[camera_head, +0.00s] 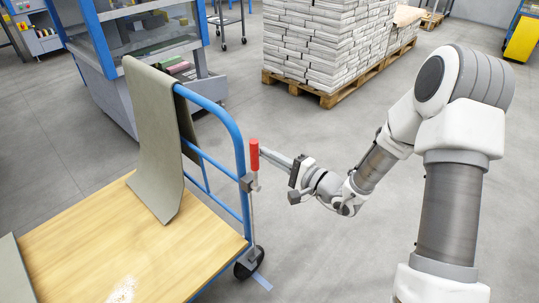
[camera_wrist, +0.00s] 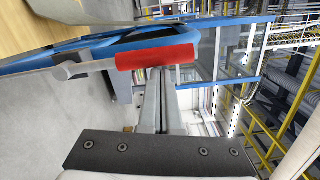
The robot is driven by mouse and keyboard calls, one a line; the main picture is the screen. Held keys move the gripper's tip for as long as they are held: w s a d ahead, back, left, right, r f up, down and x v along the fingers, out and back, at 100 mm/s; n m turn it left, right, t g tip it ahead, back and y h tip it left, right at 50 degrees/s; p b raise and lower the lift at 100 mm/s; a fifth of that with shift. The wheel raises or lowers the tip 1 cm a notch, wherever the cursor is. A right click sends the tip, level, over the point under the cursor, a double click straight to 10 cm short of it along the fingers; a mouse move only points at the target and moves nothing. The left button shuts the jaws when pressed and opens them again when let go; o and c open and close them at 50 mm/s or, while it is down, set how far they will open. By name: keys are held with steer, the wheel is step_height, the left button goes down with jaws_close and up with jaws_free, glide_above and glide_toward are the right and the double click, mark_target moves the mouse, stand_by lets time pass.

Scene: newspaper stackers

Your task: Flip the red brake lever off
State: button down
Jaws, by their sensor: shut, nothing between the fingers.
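The red brake lever (camera_head: 254,155) stands upright at the right side of the blue-framed cart (camera_head: 224,122), on a thin metal rod that runs down to a caster. My gripper (camera_head: 267,152) is shut and empty, its tip right beside the red handle on the handle's right. In the wrist view the red handle (camera_wrist: 155,57) lies across the end of my shut fingers (camera_wrist: 157,72). They look to be touching or nearly so; I cannot tell which.
The cart's wooden deck (camera_head: 120,235) fills the lower left, with a grey-green sheet (camera_head: 150,130) draped over its handle. A wooden pallet (camera_head: 330,98) of stacked newspapers stands behind. A machine with blue posts (camera_head: 100,95) is at the back left. Floor right of the cart is clear.

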steer(key=s+d+p, duration=0.1)
steer(key=s+d, duration=0.2)
steer(key=d, duration=0.8)
steer(key=shift+s, duration=0.1)
